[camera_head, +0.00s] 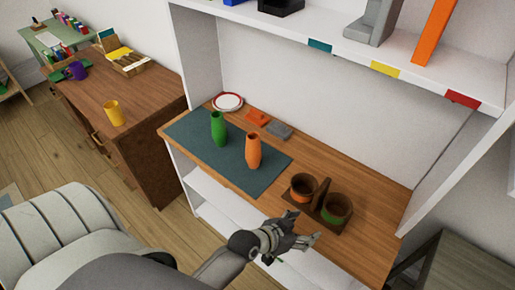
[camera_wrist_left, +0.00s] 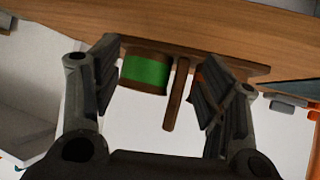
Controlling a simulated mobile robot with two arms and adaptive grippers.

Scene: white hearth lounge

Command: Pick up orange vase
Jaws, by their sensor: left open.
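The orange vase (camera_head: 253,151) stands upright on the teal mat (camera_head: 206,153) on the wooden counter, right of a green vase (camera_head: 218,129). My left gripper (camera_head: 312,240) is open and empty near the counter's front edge, in front of the wooden caddy (camera_head: 318,214) and well to the lower right of the orange vase. In the left wrist view the open fingers (camera_wrist_left: 160,62) show with the caddy beyond them, and the orange vase is not seen there. My right gripper is in neither view.
The caddy holds two cups, one with an orange band (camera_head: 302,187) and one with a green band (camera_head: 336,208). A plate (camera_head: 228,102) and small orange and grey items lie behind the vases. An upper shelf (camera_head: 350,48) overhangs the counter's back. A brown desk (camera_head: 130,90) stands left.

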